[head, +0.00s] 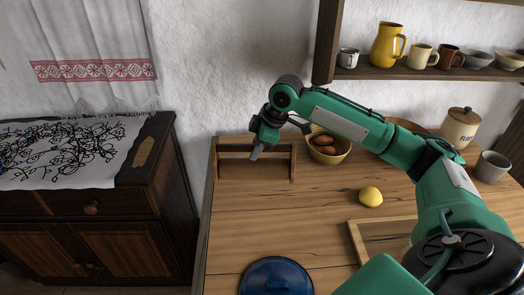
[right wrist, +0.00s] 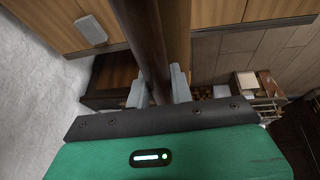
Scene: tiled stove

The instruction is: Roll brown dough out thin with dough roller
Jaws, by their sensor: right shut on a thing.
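My right gripper (head: 257,150) is at the wooden rack (head: 293,165) at the back left of the counter, fingers pointing down. In the right wrist view it is shut on a dark brown wooden rod (right wrist: 148,40), which looks like the dough roller; the rod runs between the two grey fingers. Only part of the rod shows, so its ends are hidden. I see no brown dough; my right arm covers part of the counter. A wooden board or tray (head: 356,236) lies at the front right, partly behind my arm. My left gripper is not in view.
A basket (head: 341,154) with brown items stands right of the rack. A yellow lemon (head: 370,196) lies on the counter, with a blue round pot or lid (head: 276,277) at the front. A flour jar (head: 460,128) and grey cup (head: 491,167) stand right. Middle-left counter is clear.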

